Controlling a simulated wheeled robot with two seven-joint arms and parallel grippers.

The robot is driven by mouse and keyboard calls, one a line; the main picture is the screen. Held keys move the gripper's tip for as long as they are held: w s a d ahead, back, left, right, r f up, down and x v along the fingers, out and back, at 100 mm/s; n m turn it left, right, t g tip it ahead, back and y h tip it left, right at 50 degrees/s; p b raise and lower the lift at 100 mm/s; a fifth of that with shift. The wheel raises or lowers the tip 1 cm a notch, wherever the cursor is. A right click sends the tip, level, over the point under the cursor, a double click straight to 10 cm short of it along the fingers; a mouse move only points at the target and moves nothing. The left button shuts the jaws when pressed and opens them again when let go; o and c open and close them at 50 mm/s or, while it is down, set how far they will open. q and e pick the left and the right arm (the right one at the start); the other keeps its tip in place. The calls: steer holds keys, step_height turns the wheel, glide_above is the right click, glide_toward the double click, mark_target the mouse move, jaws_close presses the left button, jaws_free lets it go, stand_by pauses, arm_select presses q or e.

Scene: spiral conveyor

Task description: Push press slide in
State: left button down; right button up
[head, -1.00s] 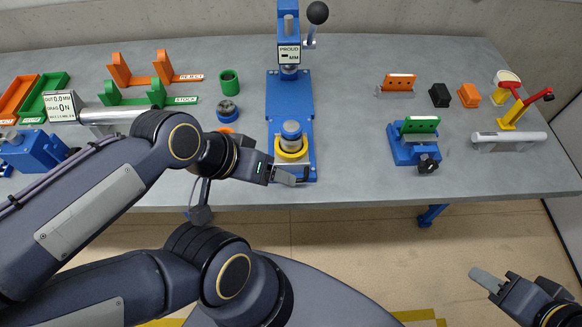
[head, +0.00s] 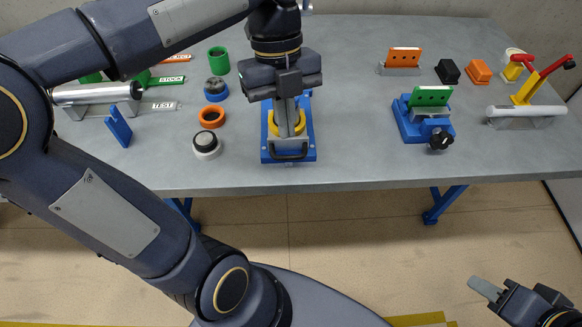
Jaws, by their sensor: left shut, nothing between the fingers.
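The blue press base (head: 308,147) stands at the table's front edge, left of centre. Its slide carries a yellow ring (head: 272,122) and has a dark handle (head: 290,155) at the front. My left gripper (head: 290,133) points down over the slide, shut and empty. Its fingers overlap the yellow ring and sit just behind the handle in the picture. I cannot tell whether they touch it. My arm hides the press column, its lever and most of the ring's contents. My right gripper (head: 484,288) hangs low at the right, away from the table, and its jaw gap is unclear.
Left of the press stand a green cup (head: 219,61), an orange ring (head: 211,117) and a white-rimmed round part (head: 206,145). Right of the press the table is clear up to a blue fixture with a green plate (head: 430,96).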

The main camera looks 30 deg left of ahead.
arm_select(q)
steer(key=f+m, duration=0.1)
steer(key=f, duration=0.2)
steer(key=f+m+b, duration=0.1)
steer(key=f, duration=0.2)
steer(key=f+m+g, duration=0.1)
steer(key=f, duration=0.3)
steer(key=shift+w+d+f+m+b, duration=0.1)
steer(key=shift+w+d+m+b, duration=0.1)
steer(key=shift+d+m+b, duration=0.2)
steer(key=shift+w+a+f, duration=0.15)
steer(key=shift+w+a, duration=0.15)
steer(key=shift+w, duration=0.2)
arm_select(e)
steer(key=shift+f, duration=1.25)
steer(key=shift+r, duration=0.1)
